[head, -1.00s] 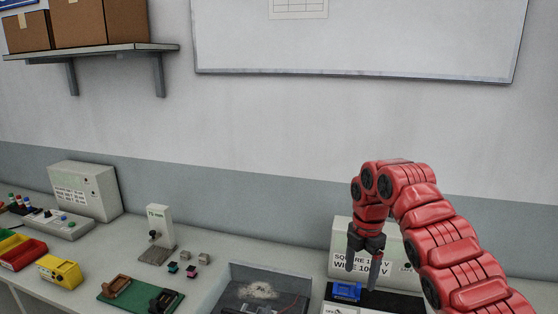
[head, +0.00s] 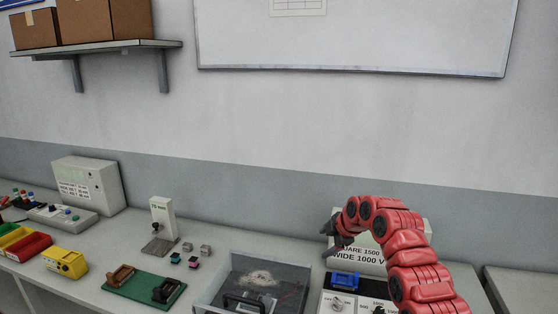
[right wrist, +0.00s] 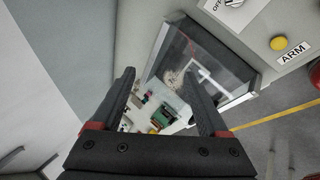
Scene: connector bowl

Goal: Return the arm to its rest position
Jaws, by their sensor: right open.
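My red right arm comes in from the right in the head view, bent over the bench. Its dark right gripper (head: 332,240) points left and down, in front of a labelled grey box. In the right wrist view the gripper (right wrist: 160,80) has its two fingers spread, with nothing held between them. Below the gripper in the head view is a blue connector piece (head: 344,280) on a panel with knobs. My left arm and gripper are not in view.
A clear-walled test box (head: 262,285) with a dark handle stands left of the panel. Further left are a green board (head: 143,288), a yellow unit (head: 65,262), a red bin (head: 27,247) and a grey stand (head: 162,222). A shelf (head: 100,48) hangs above.

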